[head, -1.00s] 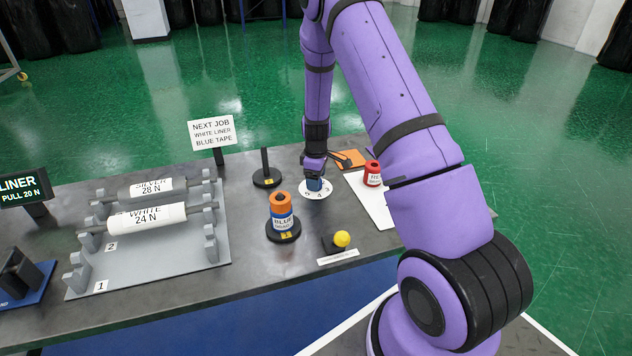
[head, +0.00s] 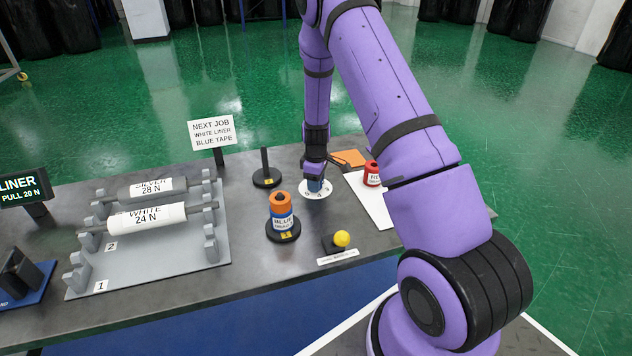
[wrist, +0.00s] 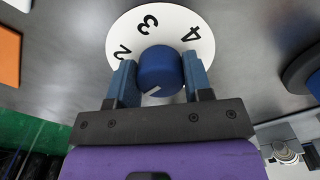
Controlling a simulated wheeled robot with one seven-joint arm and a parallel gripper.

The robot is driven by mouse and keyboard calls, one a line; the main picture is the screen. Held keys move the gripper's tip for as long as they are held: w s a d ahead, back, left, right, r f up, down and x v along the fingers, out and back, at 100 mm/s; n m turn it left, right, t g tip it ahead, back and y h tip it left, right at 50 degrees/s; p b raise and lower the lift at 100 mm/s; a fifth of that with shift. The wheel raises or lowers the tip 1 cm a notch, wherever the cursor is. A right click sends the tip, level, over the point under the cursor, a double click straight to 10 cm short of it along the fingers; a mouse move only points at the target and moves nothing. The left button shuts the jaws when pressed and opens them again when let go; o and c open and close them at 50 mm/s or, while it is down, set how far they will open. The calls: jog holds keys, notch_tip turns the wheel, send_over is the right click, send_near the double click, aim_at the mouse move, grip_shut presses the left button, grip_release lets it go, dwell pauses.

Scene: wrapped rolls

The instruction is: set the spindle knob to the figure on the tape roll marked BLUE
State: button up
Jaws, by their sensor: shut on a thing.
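The spindle knob (wrist: 158,68) is blue with a short white line on its lower left in the wrist view. It sits on a white dial (wrist: 176,22) where 2, 3 and 4 show; the line points at none of these. My gripper (wrist: 160,80) is shut on the knob, one finger on each side. In the head view my gripper (head: 314,178) reaches down to the dial (head: 317,195), hiding most of the knob. The tape roll marked BLUE (head: 282,221) stands upright on a black base, orange on top. Its smaller print is too small to read.
A red roll (head: 372,173) stands on a white sheet (head: 374,205) right of the dial. A bare black post (head: 265,162) stands to its left. A yellow ball knob (head: 342,238) is in front. A rack (head: 150,262) with liner rolls fills the left.

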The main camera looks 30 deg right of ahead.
jog(key=m, duration=0.5)
jog(key=shift+m, duration=0.4)
jog(key=m, duration=0.6)
jog(key=shift+a, duration=0.1)
jog(key=m, duration=0.5)
jog(key=shift+m, duration=0.4)
jog(key=m, duration=0.5)
jog(key=shift+w+m, duration=0.1)
jog(key=shift+m, duration=0.3)
jog(key=o, duration=0.9)
